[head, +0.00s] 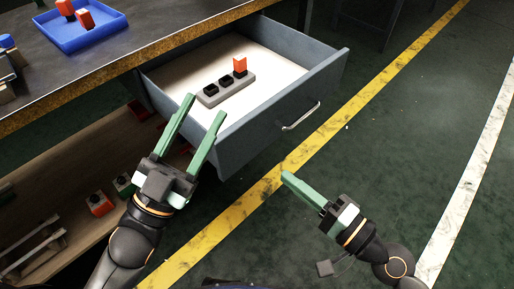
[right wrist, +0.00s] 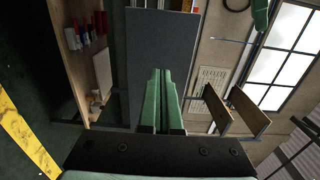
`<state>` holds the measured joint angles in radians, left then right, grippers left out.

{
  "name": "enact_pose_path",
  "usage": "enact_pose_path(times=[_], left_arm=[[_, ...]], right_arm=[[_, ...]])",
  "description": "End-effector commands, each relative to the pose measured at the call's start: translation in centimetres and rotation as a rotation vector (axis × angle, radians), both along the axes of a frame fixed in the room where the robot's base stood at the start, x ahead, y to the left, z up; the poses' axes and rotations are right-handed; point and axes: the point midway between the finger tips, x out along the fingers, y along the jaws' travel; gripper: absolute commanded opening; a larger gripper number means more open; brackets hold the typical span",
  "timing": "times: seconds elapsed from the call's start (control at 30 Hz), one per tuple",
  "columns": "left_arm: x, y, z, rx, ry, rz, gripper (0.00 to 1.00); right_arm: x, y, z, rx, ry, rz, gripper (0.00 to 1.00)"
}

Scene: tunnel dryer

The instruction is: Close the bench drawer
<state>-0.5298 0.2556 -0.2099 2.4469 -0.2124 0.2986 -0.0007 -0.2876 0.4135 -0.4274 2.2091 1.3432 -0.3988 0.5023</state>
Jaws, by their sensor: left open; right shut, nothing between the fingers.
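The bench drawer (head: 285,114) is pulled well out from under the bench top in the head view. Its grey front carries a light metal handle (head: 301,117). Inside it lies a grey block holder (head: 226,90) with black sockets and an orange block (head: 240,66) at one end. My left gripper (head: 207,107) is open and empty, with its fingertips close by the drawer's near left side; I cannot tell if they touch. My right gripper (head: 286,176) is shut and empty, below and apart from the drawer front. Its green fingers also show in the right wrist view (right wrist: 166,75).
The bench top (head: 150,59) bears a blue tray (head: 100,38) with orange blocks. The lower shelf (head: 75,182) holds orange and green items. Yellow floor tape (head: 370,97) runs past the drawer. The floor to the right is clear.

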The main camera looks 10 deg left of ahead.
Motion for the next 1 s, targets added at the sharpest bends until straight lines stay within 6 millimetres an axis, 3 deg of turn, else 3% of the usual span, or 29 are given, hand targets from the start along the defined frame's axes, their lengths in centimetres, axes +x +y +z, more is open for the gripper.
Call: enact_pose_path(times=[0.2,0.33,0.6,1.0], left_arm=[[2.0,0.4,-3.8,-0.004,0.188,0.033,0.49],[2.5,0.6,-5.2,-0.004,0.245,0.043,0.49],[2.5,0.6,-5.3,-0.004,0.249,0.044,0.49],[2.5,0.5,-5.2,-0.005,0.244,0.043,0.49]], right_arm=[[2.3,3.1,0.3,0.004,-0.002,0.001,0.0],[3.5,5.0,0.2,0.003,-0.001,0.001,0.0],[5.3,7.4,0.0,0.001,-0.001,0.001,0.0],[5.6,7.8,-0.1,-0.001,0.0,0.001,0.0]])
